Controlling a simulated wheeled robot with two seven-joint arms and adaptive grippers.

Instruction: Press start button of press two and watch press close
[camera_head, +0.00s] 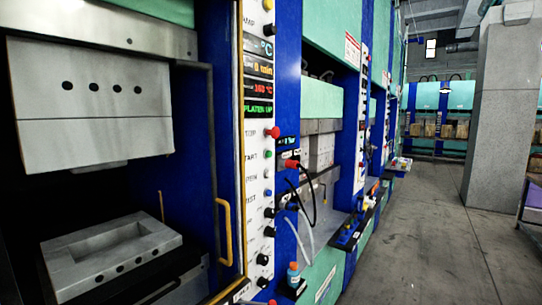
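A press stands close at the left, its upper platen (93,95) raised well above the lower mould block (110,252), with an open gap between them. Its control panel (259,150) is a white vertical strip with displays; one reads "PLATEN UP" in green. Below are a red button (272,132) and a green button (267,154), the green one beside a label that appears to read "START". A second press (322,146) stands behind it. I cannot tell from the picture which one is press two. Neither gripper is in view.
A yellow handle (224,231) is on the near press's frame. A small bottle (293,275) stands on a ledge beside it. A grey pillar (497,115) rises at the right, with a table edge (524,205) in front. The concrete aisle floor (424,240) is clear.

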